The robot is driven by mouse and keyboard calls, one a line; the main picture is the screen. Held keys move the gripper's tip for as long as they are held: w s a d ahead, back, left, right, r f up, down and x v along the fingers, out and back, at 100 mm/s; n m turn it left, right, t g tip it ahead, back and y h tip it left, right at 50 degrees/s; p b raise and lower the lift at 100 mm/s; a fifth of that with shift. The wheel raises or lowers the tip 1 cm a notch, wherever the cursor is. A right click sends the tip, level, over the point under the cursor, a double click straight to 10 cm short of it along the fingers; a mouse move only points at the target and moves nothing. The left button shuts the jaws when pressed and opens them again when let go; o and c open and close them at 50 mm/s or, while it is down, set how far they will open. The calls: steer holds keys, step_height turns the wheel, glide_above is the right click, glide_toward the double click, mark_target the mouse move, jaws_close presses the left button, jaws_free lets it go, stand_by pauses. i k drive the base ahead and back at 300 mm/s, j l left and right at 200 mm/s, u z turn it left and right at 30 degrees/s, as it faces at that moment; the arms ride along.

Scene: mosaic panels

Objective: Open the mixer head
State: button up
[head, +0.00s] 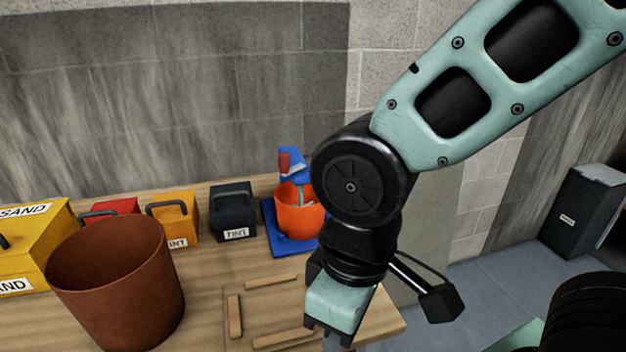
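The mixer stands at the back of the wooden table, with a blue base (281,246) and an orange bowl (299,219). Its blue mixer head (294,158) is above the bowl and carries a red knob (284,162). A grey beater (303,194) reaches down toward the bowl. My arm hides part of the mixer's right side. My gripper (328,334) is in front and to the right of the mixer, pointing down near the table's right front, apart from the mixer. Its fingertips are small and dark, and I cannot tell their opening.
A large brown bucket (120,290) stands at the front left. Wooden strips (271,283) lie on the table. A dark cabinet (582,212) stands far right.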

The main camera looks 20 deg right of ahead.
mark_target(303, 177)
steer(key=k+l+u, duration=0.15)
steer(key=l, duration=0.2)
steer(key=l+u, duration=0.1)
steer(key=l, duration=0.25)
steer(key=k+l+u, duration=0.15)
steer(key=l, duration=0.2)
steer(key=i+l+u, duration=0.1)
steer(key=l, duration=0.2)
steer(key=i+l+u, duration=0.1)
steer(key=l, duration=0.2)
steer(key=i+l+u, duration=0.1)
steer(key=l, duration=0.25)
steer(key=i+l+u, duration=0.1)
steer(key=l, duration=0.25)
steer(key=i, duration=0.1)
